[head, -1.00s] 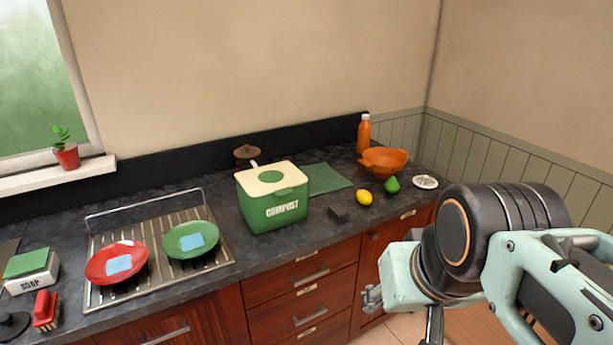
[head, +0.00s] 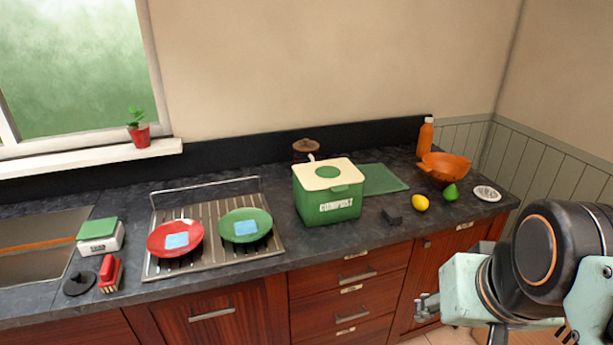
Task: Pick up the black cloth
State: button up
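My gripper (head: 424,307) is at the lower right, in front of the cabinet doors and below the counter edge. It is apart from both black items. Its fingers are small and partly hidden, so their opening is unclear.
The compost bin (head: 328,196), lemon (head: 420,203), green pear-like fruit (head: 450,193) and orange bowl (head: 445,167) stand on the counter. A metal rack (head: 210,261) holds a red plate (head: 160,250) and a green plate (head: 246,241). The sink (head: 40,265) is far left.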

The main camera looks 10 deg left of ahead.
aim_at(392, 216)
jog(key=i+l, duration=0.2)
jog(key=i, duration=0.2)
jog(key=i+l, duration=0.2)
jog(key=i, duration=0.2)
jog(key=i+l, duration=0.2)
jog(key=i, duration=0.2)
jog(key=l+z, duration=0.05)
